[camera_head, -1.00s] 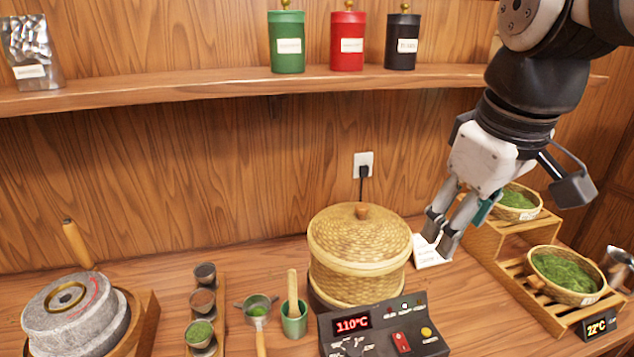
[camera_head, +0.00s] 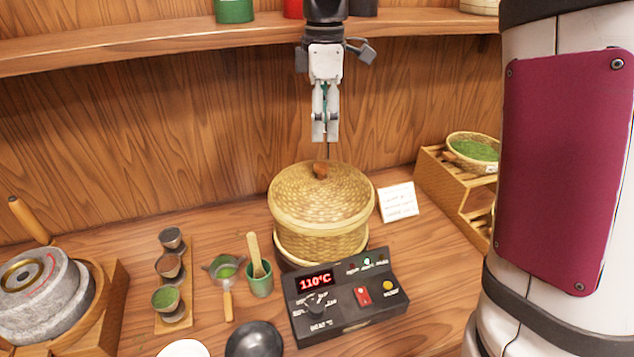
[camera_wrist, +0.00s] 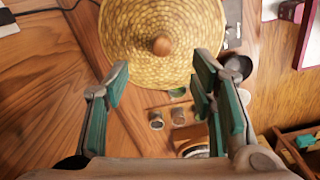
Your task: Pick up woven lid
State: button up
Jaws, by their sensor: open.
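The woven lid (camera_head: 312,196) is a round, domed, tan cover with a brown wooden knob (camera_head: 320,170) on top. It sits on the woven basket steamer (camera_head: 325,247) behind the control box. In the wrist view the lid (camera_wrist: 140,55) fills the upper middle, and its knob (camera_wrist: 162,44) lies beyond the fingertips, between their lines. My gripper (camera_head: 325,140) points down above the knob, apart from it. In the wrist view my gripper (camera_wrist: 160,80) is open and empty, with green pads on its fingers.
The control box (camera_head: 345,297) reading 110°C stands in front of the basket. A white card (camera_head: 398,201) and wooden stepped rack (camera_head: 455,200) are to the right. A green cup (camera_head: 260,284), strainer (camera_head: 224,270) and stone mill (camera_head: 40,295) are left. The shelf (camera_head: 180,47) runs behind.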

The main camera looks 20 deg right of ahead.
send_over(321, 164)
jog(key=f, duration=0.4)
jog(key=shift+d+f, duration=0.2)
jog(key=shift+f, duration=0.05)
jog(key=shift+s+a+f+p, duration=0.1)
jog(key=shift+f+p, duration=0.25)
jog(key=shift+f, duration=1)
jog(key=shift+a+f+p, duration=0.1)
jog(key=shift+f+p, duration=0.25)
jog(key=shift+f, duration=1)
jog(key=shift+c, duration=0.3)
grip_shut()
